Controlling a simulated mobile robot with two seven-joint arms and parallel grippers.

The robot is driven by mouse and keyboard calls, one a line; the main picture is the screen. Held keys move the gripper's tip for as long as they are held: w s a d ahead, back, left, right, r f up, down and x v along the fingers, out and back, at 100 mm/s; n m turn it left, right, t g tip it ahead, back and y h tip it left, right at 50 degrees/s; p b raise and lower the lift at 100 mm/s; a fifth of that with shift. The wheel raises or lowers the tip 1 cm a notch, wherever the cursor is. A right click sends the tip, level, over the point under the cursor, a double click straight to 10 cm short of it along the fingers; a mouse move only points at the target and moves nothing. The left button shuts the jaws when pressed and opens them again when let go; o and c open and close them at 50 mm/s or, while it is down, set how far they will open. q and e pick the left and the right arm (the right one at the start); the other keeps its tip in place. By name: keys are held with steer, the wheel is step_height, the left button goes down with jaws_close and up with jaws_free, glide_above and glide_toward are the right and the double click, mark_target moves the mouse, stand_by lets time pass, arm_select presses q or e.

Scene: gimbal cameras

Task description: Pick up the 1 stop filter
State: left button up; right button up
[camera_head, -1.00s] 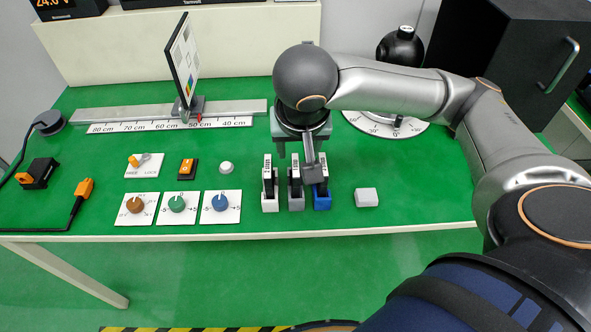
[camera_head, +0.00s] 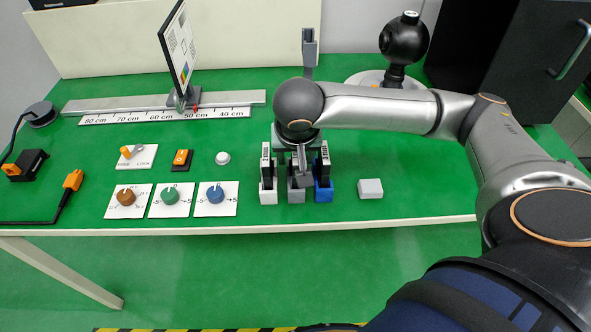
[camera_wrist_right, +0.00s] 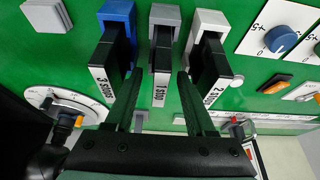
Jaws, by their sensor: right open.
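The 1 stop filter (camera_wrist_right: 161,65) is a dark plate with a white label. It stands in a grey holder (camera_wrist_right: 165,17), which also shows in the head view (camera_head: 299,195). My right gripper (camera_wrist_right: 158,76) is open, its fingertips on either side of the 1 stop filter's outer end. I cannot tell whether they touch it. In the head view my right gripper (camera_head: 301,158) hides most of that filter. The 3 stops filter (camera_wrist_right: 110,58) in its blue holder and the 2 stops filter (camera_wrist_right: 211,68) in its white holder flank it. My left gripper is not in view.
A small light grey block (camera_head: 370,188) lies right of the holders. Knob panels (camera_head: 171,198) and a white button (camera_head: 222,158) are to the left. A ruler rail (camera_head: 150,105) with an upright chart (camera_head: 180,50) stands behind. The table's front edge is close.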

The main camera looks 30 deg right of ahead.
steer(key=shift+f, duration=0.1)
jaws_close()
stand_by(0.4)
